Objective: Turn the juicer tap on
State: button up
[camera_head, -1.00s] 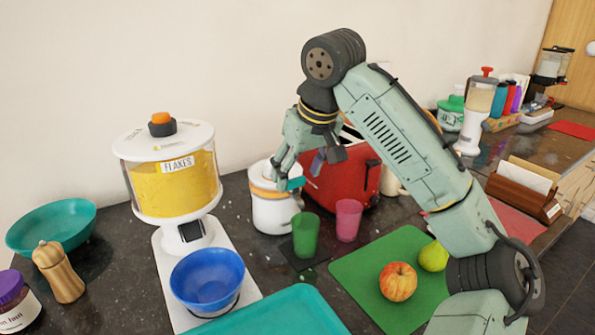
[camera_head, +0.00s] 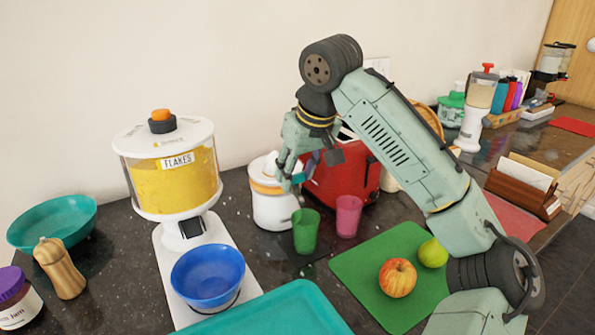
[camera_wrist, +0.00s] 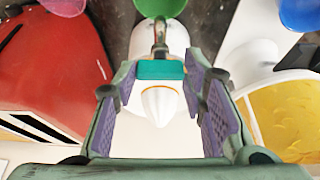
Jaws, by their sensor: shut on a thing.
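The juicer (camera_head: 272,208) is a white pot with an orange band, standing on the dark counter against the wall side. In the wrist view its white cone (camera_wrist: 160,104) points up below the fingers. Its tap has a teal lever (camera_wrist: 160,70) above a metal spout (camera_wrist: 160,35). My gripper (camera_head: 296,178) reaches down to the juicer's front right. In the wrist view its purple-padded fingers are on both sides of the teal lever, shut on it. In the head view the fingers partly hide the lever.
A green cup (camera_head: 305,231) stands on a dark mat under the tap. A pink cup (camera_head: 348,216) and red toaster (camera_head: 340,184) are close on the right. A flakes dispenser (camera_head: 172,178) and blue bowl (camera_head: 208,276) stand left. A green board (camera_head: 362,273) bears fruit.

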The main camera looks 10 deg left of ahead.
jog(key=shift+c, duration=1.3)
jog(key=shift+n, duration=0.3)
jog(key=n+g+y, duration=0.1)
jog(key=n, duration=0.2)
jog(key=shift+w+n, duration=0.1)
jog(key=shift+n, duration=0.2)
jog(key=n+g, duration=0.1)
jog(key=n, duration=0.1)
jog(key=n+g, duration=0.1)
jog(key=n, duration=0.1)
jog(key=shift+w+d, duration=0.1)
jog(key=shift+w, duration=0.1)
jog(key=n+g, duration=0.1)
jog(key=n, duration=0.4)
jog(key=shift+w+g, duration=0.15)
jog(key=shift+g, duration=0.25)
jog(key=n+g+h, duration=0.1)
jog(key=n, duration=0.3)
jog(key=shift+w+n, duration=0.1)
jog(key=shift+n, duration=0.2)
jog(key=shift+g, duration=0.3)
jog(key=o, duration=1.2)
jog(key=shift+c, duration=0.2)
